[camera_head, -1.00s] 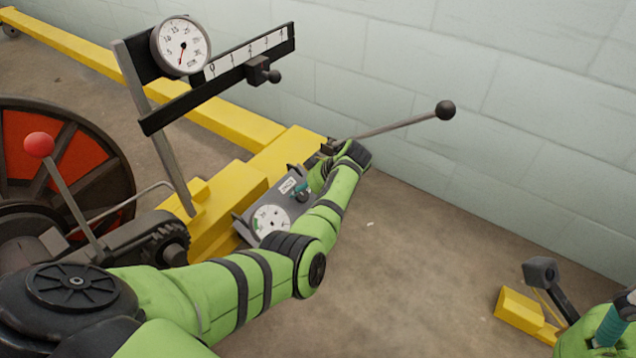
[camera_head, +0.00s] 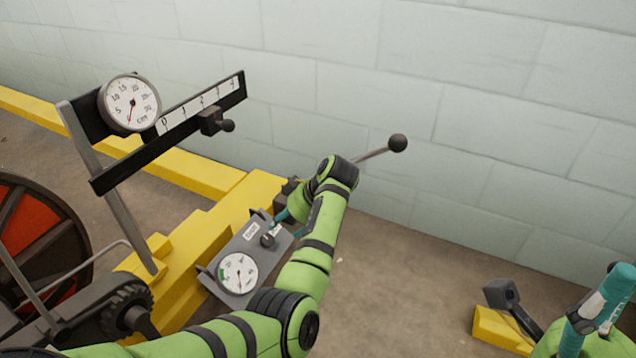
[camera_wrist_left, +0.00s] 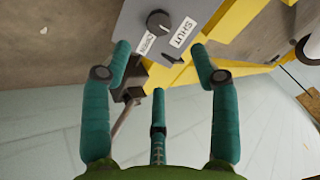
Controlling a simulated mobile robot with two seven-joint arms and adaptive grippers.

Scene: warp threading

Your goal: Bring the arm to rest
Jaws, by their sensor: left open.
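My left gripper (camera_head: 282,215) is beside the grey panel, its fingers partly hidden behind my arm in the head view. In the left wrist view its teal fingers (camera_wrist_left: 160,68) are spread and empty. The grey panel (camera_head: 212,274) has a round dial (camera_head: 238,273) and a black knob (camera_head: 267,240). The knob (camera_wrist_left: 158,22) and a SHUT label (camera_wrist_left: 183,32) show ahead of the fingers in the left wrist view. My right gripper (camera_head: 598,312) is at the lower right edge, with teal fingers partly cut off.
A black-balled lever (camera_head: 397,143) extends beyond my left wrist, near the wall. A yellow frame (camera_head: 190,262) carries the panel. A gauge (camera_head: 130,103) and scale bar (camera_head: 165,135) stand at left. A pedal-like part (camera_head: 502,294) is at lower right. Floor between is clear.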

